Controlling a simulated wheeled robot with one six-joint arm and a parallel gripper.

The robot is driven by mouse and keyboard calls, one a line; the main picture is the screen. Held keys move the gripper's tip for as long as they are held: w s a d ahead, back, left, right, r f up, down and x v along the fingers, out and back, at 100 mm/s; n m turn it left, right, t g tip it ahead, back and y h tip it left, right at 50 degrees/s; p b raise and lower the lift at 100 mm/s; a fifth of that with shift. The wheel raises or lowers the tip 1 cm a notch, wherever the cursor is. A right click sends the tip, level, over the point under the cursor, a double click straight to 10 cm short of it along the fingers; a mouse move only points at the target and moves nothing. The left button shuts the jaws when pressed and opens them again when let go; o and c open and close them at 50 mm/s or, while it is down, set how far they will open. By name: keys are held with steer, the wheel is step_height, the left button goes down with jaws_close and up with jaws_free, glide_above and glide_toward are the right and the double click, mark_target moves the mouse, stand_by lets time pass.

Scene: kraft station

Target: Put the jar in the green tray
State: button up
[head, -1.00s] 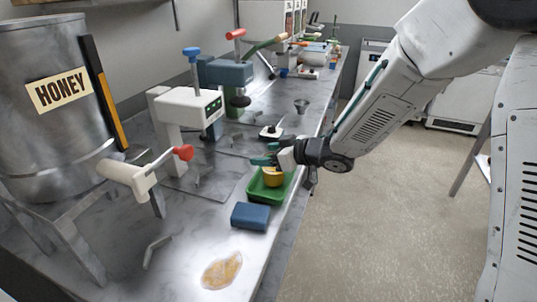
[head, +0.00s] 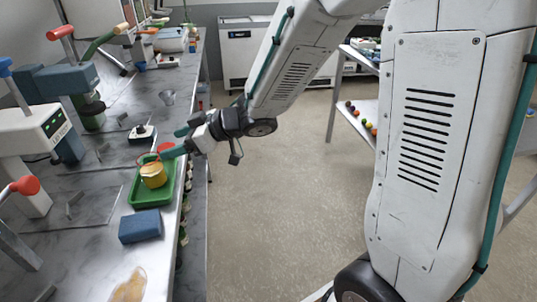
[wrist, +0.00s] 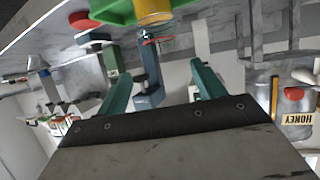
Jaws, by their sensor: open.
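The jar (head: 153,175), yellow-orange, stands upright in the green tray (head: 138,197) on the bench. In the wrist view, the jar (wrist: 152,12) and part of the tray (wrist: 110,9) show at the top edge. My gripper (head: 176,142) is open, with its teal fingers above and slightly beyond the jar. In the wrist view, the gripper (wrist: 163,85) has its fingers spread with nothing held between them. The jar's top is partly unclear near a thin red loop.
A blue block (head: 140,226) lies in front of the tray. A red round thing (head: 166,147) is just behind it. A small scale (head: 142,134) and a metal funnel (head: 167,97) stand farther back. Presses line the left. Open floor lies right of the bench.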

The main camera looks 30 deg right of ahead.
steer(key=w+d+r+m+t+h, duration=0.1)
steer(key=d+r+m+t+h, duration=0.35)
steer(key=d+h, duration=0.5)
steer(key=s+d+r+m+g+h, duration=0.2)
steer(key=s+d+m+h, duration=0.15)
steer(key=s+d, duration=0.4)
steer(key=s+m+g+y, duration=0.2)
steer(key=s+g, duration=0.7)
steer(key=s, duration=1.4)
steer(key=shift+f+m, duration=0.3)
steer(key=shift+m, duration=0.2)
